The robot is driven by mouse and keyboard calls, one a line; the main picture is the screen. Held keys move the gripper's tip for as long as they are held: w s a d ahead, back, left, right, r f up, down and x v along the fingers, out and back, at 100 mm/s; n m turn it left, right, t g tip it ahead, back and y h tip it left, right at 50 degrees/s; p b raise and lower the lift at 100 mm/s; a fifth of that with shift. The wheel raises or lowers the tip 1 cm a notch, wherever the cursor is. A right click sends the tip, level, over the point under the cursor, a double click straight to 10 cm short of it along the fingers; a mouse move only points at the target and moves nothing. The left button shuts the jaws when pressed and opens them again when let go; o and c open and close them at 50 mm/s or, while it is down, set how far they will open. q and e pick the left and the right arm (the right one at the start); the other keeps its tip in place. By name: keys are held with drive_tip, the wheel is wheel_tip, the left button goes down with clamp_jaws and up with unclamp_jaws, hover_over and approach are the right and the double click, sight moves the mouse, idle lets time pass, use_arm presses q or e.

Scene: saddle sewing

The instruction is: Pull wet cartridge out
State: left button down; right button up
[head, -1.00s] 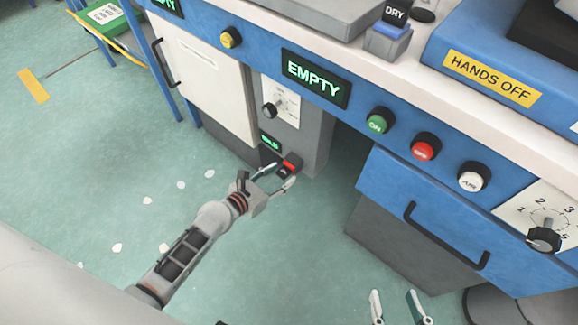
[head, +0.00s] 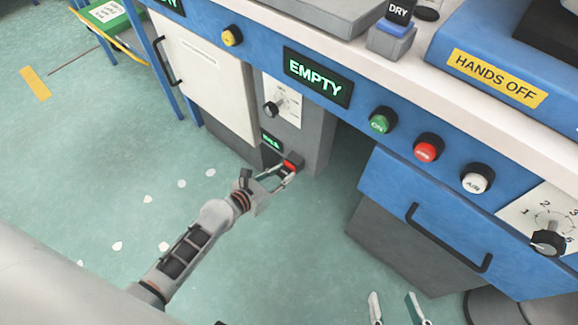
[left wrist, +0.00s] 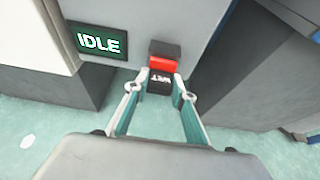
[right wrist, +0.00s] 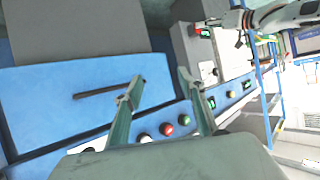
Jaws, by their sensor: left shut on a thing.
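The wet cartridge (left wrist: 163,65) is a dark block with a red band and the letters WET. It sits at the lower front of a grey unit (left wrist: 185,20), and its red part also shows in the head view (head: 290,166). My left gripper (head: 280,175) is shut on the wet cartridge. In the left wrist view its fingertips (left wrist: 165,82) press on both sides of it. How deep the cartridge sits in the unit is hidden. My right gripper (head: 393,299) is open and empty, near the bottom edge of the head view; its spread fingers also show in the right wrist view (right wrist: 159,78).
An IDLE display (left wrist: 101,43) is beside the cartridge. A knob (head: 271,109) and an EMPTY display (head: 318,76) are above it. A blue drawer (head: 450,220) with a black handle is to the right. A DRY cartridge (head: 399,12) stands on the counter. Floor around my left arm is open.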

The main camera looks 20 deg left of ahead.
use_arm(q)
drive_tip(key=shift+s+a, duration=0.2)
drive_tip(key=shift+s, duration=0.25)
drive_tip(key=shift+s, duration=0.2)
use_arm(e)
drive_tip(key=shift+r, duration=0.15)
use_arm(q)
drive_tip(key=shift+s+a, duration=0.15)
drive_tip(key=shift+s, duration=0.25)
use_arm(e)
drive_tip(key=shift+w+r, duration=0.25)
drive_tip(key=shift+w, duration=0.1)
use_arm(q)
drive_tip(key=shift+s+a, duration=0.1)
drive_tip(key=shift+s, duration=0.1)
drive_tip(key=shift+s+a, duration=0.25)
drive_tip(key=shift+s, duration=0.35)
use_arm(e)
drive_tip(key=shift+s+f, duration=0.4)
drive_tip(key=shift+s, duration=0.05)
